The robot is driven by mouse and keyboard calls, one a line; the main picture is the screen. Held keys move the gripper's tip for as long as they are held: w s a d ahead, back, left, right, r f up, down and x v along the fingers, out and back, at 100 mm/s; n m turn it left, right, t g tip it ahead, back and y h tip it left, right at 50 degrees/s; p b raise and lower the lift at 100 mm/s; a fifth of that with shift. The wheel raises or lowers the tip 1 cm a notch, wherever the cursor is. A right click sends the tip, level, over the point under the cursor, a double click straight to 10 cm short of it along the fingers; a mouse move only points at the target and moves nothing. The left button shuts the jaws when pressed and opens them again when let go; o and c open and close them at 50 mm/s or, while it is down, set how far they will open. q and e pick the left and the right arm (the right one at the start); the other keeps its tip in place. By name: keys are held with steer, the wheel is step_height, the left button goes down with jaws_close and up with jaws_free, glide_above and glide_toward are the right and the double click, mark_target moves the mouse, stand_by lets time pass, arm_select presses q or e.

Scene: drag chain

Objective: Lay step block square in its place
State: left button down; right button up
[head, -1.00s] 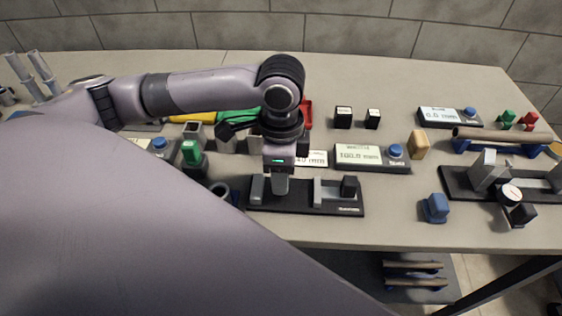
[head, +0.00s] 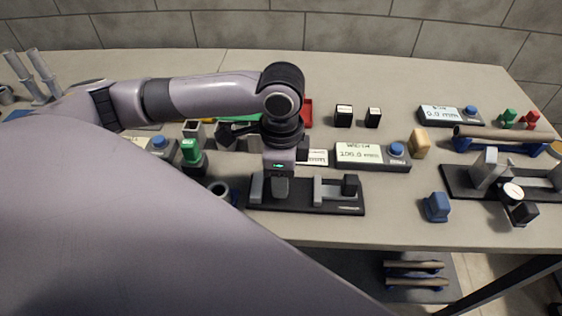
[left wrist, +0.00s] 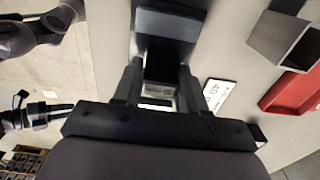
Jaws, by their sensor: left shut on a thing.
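My left gripper (head: 280,190) points down over the left part of a black fixture (head: 305,208) on the table. It is shut on a block, taken to be the step block, which is mostly hidden by the fingers in the head view. In the left wrist view a grey piece (left wrist: 159,88) shows between the two fingers. The gripper is between the fixture's left grey upright (head: 257,188) and its middle grey upright (head: 318,190), closer to the left one. Whether the block touches the fixture's base cannot be seen.
A display box with a blue button (head: 372,157) and a white card (head: 316,158) stand behind the fixture. A blue block (head: 436,207) sits to its right, and a green-topped piece (head: 191,152) to its left. A red bin (left wrist: 293,95) is close by. Table between fixture and blue block is clear.

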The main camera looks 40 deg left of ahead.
arm_select(q)
steer(key=shift+f, duration=0.6)
stand_by(0.5)
steer(key=c, duration=0.5)
jaws_free()
steer(key=shift+c, duration=0.2)
step_height(320, 180, up, 7)
steer(key=shift+r, duration=0.15)
